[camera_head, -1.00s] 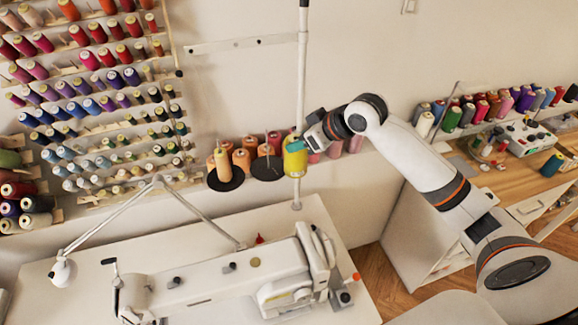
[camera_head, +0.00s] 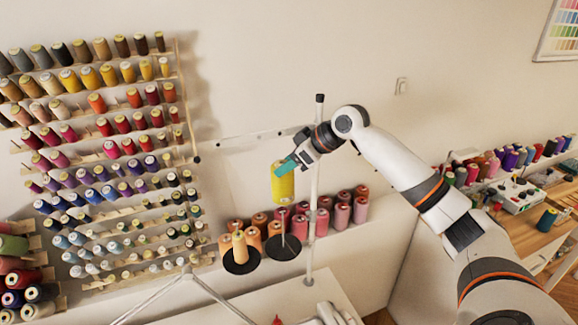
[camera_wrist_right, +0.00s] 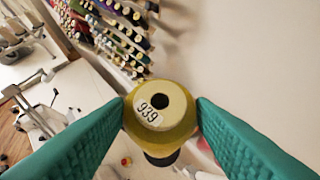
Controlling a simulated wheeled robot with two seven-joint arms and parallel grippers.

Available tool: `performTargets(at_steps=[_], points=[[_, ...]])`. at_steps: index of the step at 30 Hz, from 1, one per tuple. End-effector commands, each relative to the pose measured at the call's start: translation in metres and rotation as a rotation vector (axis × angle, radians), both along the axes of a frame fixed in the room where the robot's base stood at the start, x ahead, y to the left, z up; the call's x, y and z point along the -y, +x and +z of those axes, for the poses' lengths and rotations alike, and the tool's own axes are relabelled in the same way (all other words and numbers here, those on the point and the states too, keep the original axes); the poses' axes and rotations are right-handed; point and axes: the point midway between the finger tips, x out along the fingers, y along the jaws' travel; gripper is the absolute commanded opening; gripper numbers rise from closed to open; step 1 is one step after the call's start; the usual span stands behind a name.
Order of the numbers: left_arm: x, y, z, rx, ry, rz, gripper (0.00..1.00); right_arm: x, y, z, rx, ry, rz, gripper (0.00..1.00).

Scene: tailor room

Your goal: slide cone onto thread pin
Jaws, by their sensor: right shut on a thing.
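My right gripper (camera_head: 291,163) is shut on a yellow thread cone (camera_head: 283,188) and holds it upright in the air, just left of the white vertical pole. In the right wrist view the green fingers (camera_wrist_right: 160,112) press both sides of the cone (camera_wrist_right: 175,132), whose top hole and "939" label face the camera. Below the cone, a black disc (camera_head: 296,252) carries a bare upright thread pin (camera_head: 283,228). My left gripper is not in view.
The white pole (camera_head: 309,262) stands close beside the held cone. Several pink and orange spools (camera_head: 342,216) stand on a ledge behind the discs. A wall rack (camera_head: 113,88) of spools fills the left.

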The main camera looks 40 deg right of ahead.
Motion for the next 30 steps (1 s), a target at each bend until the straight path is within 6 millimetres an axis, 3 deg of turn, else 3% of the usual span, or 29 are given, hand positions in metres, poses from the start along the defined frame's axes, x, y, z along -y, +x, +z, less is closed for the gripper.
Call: performTargets(at_steps=[2, 20, 30], points=[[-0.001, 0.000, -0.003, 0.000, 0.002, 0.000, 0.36, 0.006, 0.003, 0.006, 0.031, -0.003, -0.013, 0.00], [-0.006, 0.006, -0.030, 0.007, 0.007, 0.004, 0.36, 0.003, 0.002, -0.031, 0.016, 0.003, -0.008, 0.00], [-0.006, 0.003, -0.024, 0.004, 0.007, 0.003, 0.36, 0.001, 0.001, -0.029, 0.013, 0.004, -0.007, 0.00]])
